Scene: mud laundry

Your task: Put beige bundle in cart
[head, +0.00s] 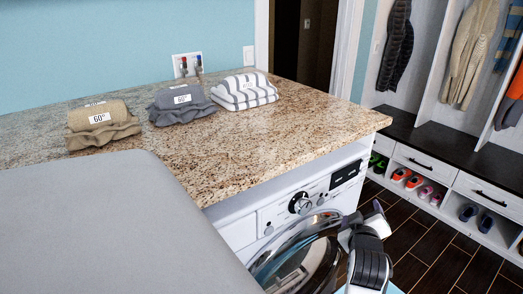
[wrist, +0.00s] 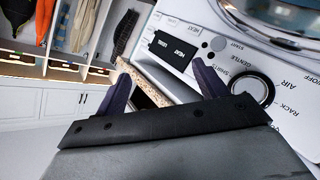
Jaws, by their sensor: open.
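The beige bundle (head: 98,128) is a folded cloth with a "60°" label. It lies at the left of the granite counter (head: 250,140) in the head view and is not seen in the wrist view. No cart can be made out in either view. My gripper (head: 376,212) is low at the right in the head view, in front of the washing machine and far from the bundle. In the wrist view my gripper (wrist: 160,72) has its two dark fingers apart with nothing between them, close to the machine's control panel.
A grey bundle (head: 182,103) and a white striped bundle (head: 244,91) lie right of the beige one. The washing machine (head: 300,205) stands under the counter. A cubby bench (head: 440,165) with shoes and hanging coats is at right. The counter's middle is clear.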

